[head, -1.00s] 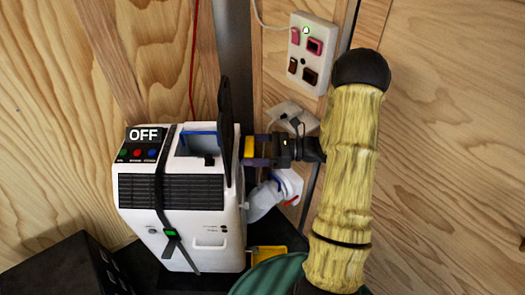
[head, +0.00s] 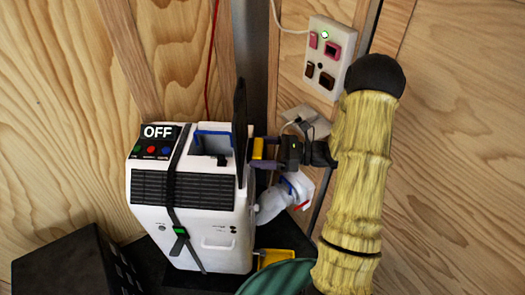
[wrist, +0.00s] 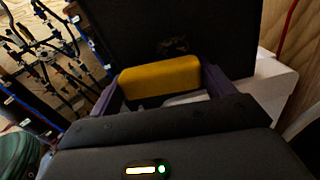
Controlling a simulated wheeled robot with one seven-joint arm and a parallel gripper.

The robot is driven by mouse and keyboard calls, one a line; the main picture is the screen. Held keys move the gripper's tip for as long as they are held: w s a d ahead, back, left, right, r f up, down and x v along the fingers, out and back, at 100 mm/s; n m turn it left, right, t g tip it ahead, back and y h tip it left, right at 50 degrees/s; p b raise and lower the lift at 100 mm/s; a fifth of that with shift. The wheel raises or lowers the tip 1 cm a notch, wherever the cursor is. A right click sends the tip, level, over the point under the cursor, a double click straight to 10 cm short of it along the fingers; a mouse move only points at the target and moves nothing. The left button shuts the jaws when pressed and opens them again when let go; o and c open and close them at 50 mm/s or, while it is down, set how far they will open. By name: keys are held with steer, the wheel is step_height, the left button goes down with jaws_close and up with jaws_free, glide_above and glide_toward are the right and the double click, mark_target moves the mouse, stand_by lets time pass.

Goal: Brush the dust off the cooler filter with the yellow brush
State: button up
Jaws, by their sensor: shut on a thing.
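The white cooler (head: 215,225) with an "OFF" label stands left of centre in the head view. The dark, flat filter (head: 240,125) stands upright at its right top edge, seen nearly edge-on. In the wrist view the filter (wrist: 165,35) is a dark panel with a small brownish dust patch near its middle. My gripper (head: 258,152) is right of the filter, its purple fingers shut on the yellow brush (wrist: 160,77). The brush is close in front of the filter, below the patch in the wrist view. I cannot tell whether it touches; its bristles are hidden.
A wall panel with switches (head: 327,58) is behind my arm. A white bent object (head: 285,197) is below my gripper. A black box (head: 70,265) stands left of the cooler, and a yellow item (head: 285,258) and green rounded object (head: 275,281) are at the bottom. Cables (wrist: 45,60) hang left in the wrist view.

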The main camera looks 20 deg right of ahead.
mark_target(256, 140)
steer(key=shift+x, duration=0.85)
steer(key=shift+w+d+r+p, duration=0.1)
steer(key=shift+w+d+p, duration=0.25)
steer(key=shift+w, duration=0.25)
steer(key=shift+w+d+r+p, duration=0.1)
steer(key=shift+w+d+p, duration=0.1)
steer(key=shift+w+p, duration=0.3)
steer(key=shift+w+d+r, duration=0.15)
steer(key=shift+w+r, duration=0.05)
steer(key=shift+w, duration=0.25)
steer(key=shift+r+p, duration=0.25)
steer(key=shift+p, duration=0.15)
steer(key=shift+a, duration=0.25)
steer(key=shift+s+a+f+p, duration=0.35)
steer(key=shift+s+a+f, duration=0.05)
steer(key=shift+s, duration=0.2)
steer(key=shift+c, duration=0.5)
steer(key=shift+s+a+f, duration=0.1)
steer(key=shift+s+a, duration=0.05)
steer(key=shift+s, duration=0.3)
steer(key=shift+s+a+f, duration=0.1)
steer(key=shift+s+a, duration=0.1)
steer(key=shift+s, duration=0.25)
